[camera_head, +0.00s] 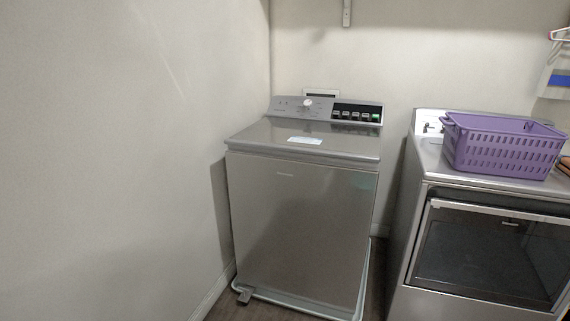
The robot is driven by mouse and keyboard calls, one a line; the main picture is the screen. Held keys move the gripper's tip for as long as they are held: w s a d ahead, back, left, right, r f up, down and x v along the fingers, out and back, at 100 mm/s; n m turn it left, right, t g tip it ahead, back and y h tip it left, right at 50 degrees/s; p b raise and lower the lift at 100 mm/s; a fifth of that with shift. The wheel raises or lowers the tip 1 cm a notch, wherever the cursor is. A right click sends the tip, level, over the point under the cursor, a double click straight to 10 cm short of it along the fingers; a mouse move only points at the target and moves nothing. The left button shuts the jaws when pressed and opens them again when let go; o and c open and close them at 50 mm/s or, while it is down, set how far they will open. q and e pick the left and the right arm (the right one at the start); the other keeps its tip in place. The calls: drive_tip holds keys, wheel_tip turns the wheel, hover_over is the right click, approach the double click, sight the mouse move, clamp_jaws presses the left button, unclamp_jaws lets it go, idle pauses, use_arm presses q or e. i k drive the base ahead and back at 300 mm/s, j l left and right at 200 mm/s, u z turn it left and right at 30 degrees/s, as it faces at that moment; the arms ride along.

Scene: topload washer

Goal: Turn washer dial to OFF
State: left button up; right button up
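The topload washer (297,225) stands in the middle of the view, silver-grey, with its lid (305,138) closed. Its control panel (325,109) is raised along the back edge. The round white dial (307,103) sits on the left half of that panel. The dial's markings are too small to read, so I cannot tell which setting it points to. Neither of my grippers shows in this view.
A second silver machine (490,250) with a dark front window stands to the right, with a purple basket (503,143) on top. A pale wall (110,160) runs close along the washer's left. A narrow gap separates the two machines.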

sight(308, 103)
drive_tip(key=i+j+z, duration=0.1)
drive_tip(key=i+z, duration=0.2)
drive_tip(key=i, duration=0.2)
drive_tip(key=i+j+z, duration=0.25)
drive_tip(key=i, duration=0.3)
drive_tip(key=i+j+z, duration=0.3)
drive_tip(key=i, duration=0.15)
